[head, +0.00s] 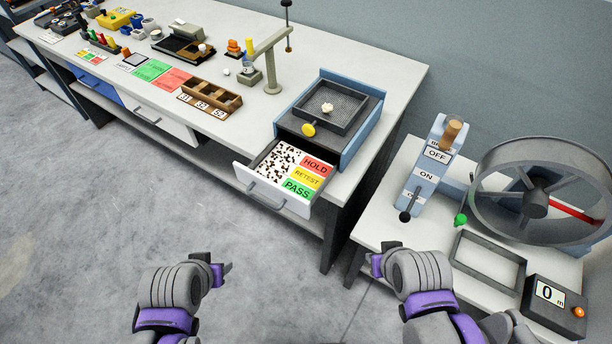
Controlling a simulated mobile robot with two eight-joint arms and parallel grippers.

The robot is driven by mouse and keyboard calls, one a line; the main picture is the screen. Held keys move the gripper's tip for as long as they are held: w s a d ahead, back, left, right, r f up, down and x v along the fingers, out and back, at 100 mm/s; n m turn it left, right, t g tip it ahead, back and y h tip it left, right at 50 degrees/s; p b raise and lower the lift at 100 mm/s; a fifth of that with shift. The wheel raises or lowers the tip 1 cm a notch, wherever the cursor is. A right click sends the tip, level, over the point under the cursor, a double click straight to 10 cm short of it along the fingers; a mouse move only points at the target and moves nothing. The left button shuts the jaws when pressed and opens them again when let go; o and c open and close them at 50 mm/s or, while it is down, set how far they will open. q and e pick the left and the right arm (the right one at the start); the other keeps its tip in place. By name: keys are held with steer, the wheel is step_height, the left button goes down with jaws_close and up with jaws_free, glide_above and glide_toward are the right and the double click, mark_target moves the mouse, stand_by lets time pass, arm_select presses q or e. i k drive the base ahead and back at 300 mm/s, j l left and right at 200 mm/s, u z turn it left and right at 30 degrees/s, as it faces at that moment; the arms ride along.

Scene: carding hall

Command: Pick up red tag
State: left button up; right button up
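Neither gripper appears to hold anything. Their finger openings are too small and turned to judge.
A dark box with a mesh tray (338,105) and yellow knob stands above the drawer. A side table at right carries an ON/OFF lever unit (428,175), a large wheel (490,190) and a counter (548,300). A red card (174,79) lies on the bench. The floor in front is clear.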

mark_target(101, 36)
steer(key=u, duration=1.45)
steer(key=i+j+u, duration=0.2)
steer(key=i, duration=0.4)
steer(key=i+u, duration=0.15)
steer(key=i, duration=0.5)
steer(key=i+z, duration=0.2)
steer(key=i, duration=0.3)
steer(key=i+z, duration=0.2)
steer(key=i, duration=0.35)
steer(key=i+j+z, duration=0.2)
steer(key=i, duration=0.3)
steer(key=i+z, duration=0.9)
steer(key=k+j, duration=0.05)
steer(key=k, duration=0.1)
